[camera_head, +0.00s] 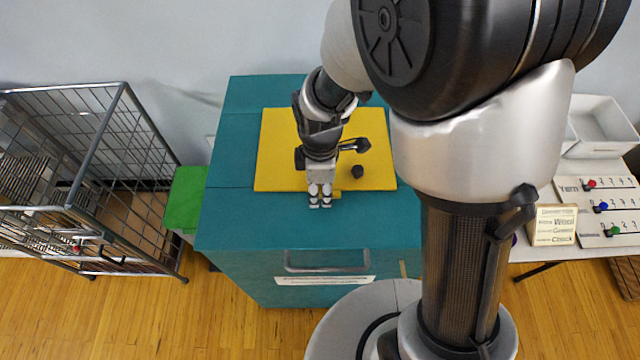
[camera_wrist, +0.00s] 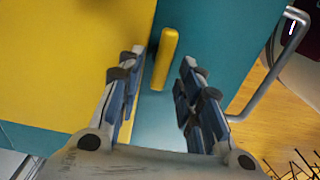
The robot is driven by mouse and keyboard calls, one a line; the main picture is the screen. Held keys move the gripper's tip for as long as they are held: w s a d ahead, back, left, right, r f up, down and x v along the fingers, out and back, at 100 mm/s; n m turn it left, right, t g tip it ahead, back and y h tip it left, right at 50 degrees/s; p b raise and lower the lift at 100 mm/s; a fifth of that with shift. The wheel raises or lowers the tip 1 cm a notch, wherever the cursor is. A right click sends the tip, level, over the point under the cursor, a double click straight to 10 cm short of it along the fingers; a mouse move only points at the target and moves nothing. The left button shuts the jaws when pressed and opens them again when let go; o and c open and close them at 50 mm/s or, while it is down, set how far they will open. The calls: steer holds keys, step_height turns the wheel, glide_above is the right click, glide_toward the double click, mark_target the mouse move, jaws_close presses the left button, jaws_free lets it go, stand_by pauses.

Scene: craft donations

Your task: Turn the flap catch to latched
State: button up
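The flap catch shows as a yellow bar (camera_wrist: 166,58) in the wrist view, on the teal top close to the edge of the yellow flap (camera_wrist: 70,60). The bar lies roughly along that edge. In the head view the flap (camera_head: 275,150) lies flat on the teal bin (camera_head: 235,220), and the catch is mostly hidden by my gripper (camera_head: 320,203). In the wrist view my gripper (camera_wrist: 162,65) is open, with one finger on each side of the catch and gaps visible between. I cannot tell how far above the surface the fingertips are.
A dark knob (camera_head: 357,171) sits on the flap right of my gripper. A grey handle (camera_head: 327,267) is on the bin's front. A wire cage (camera_head: 124,95) and green box (camera_head: 186,200) stand left. A white table with a sign (camera_head: 553,225) and counter board (camera_head: 600,208) stands right.

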steer(key=shift+c, duration=0.5)
jaws_close()
